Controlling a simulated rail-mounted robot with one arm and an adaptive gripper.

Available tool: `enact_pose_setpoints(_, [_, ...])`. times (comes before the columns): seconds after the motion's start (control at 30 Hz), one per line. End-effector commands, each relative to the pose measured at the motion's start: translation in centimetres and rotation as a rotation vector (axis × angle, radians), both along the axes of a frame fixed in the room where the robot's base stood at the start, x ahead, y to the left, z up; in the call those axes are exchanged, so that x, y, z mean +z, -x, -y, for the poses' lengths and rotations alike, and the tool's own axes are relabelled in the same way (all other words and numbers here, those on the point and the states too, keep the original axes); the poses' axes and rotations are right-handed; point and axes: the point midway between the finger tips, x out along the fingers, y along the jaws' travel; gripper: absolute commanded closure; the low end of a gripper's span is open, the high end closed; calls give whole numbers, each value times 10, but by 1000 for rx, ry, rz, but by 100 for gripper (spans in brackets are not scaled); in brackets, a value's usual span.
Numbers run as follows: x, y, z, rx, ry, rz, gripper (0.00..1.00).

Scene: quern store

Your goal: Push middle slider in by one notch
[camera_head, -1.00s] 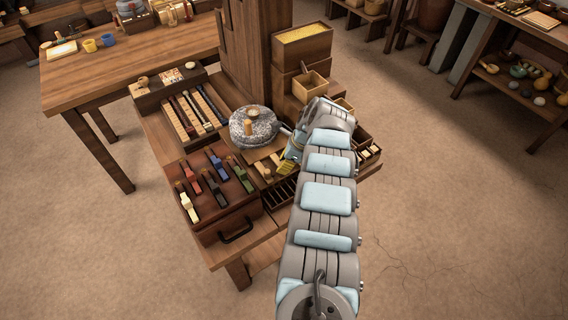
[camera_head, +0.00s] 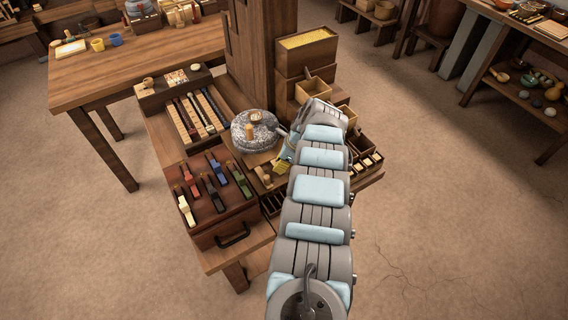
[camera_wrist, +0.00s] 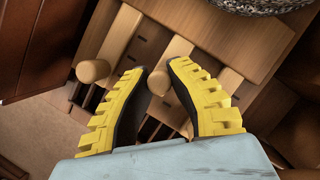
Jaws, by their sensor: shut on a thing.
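In the wrist view three pale wooden sliders lie on a brown slotted panel. The left slider (camera_wrist: 122,32) ends in a round knob. The middle slider (camera_wrist: 178,50) has its round knob (camera_wrist: 160,83) between the two yellow-backed fingers of my gripper (camera_wrist: 157,76). The fingers are shut on this knob. The right slider (camera_wrist: 231,80) is partly hidden behind the right finger. In the head view my gripper (camera_head: 283,168) is low beside the quern, at the front of the bench, and my arm hides much of the panel.
The round stone quern (camera_head: 253,131) stands just behind the sliders. A brown box with coloured pegs (camera_head: 213,190) is to the left. Stacked wooden boxes (camera_head: 307,52) and small compartments (camera_head: 366,160) are behind and to the right. The floor at right is clear.

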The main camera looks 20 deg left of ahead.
Motion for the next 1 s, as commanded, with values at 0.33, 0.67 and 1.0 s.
enact_pose_setpoints(0.33, [-1, 0, 1, 0, 1, -2, 50])
enact_pose_setpoints(0.67, [4, -1, 2, -1, -1, -1, 50])
enact_pose_setpoints(1.0, [26, -2, 11, 1, 1, 1, 50])
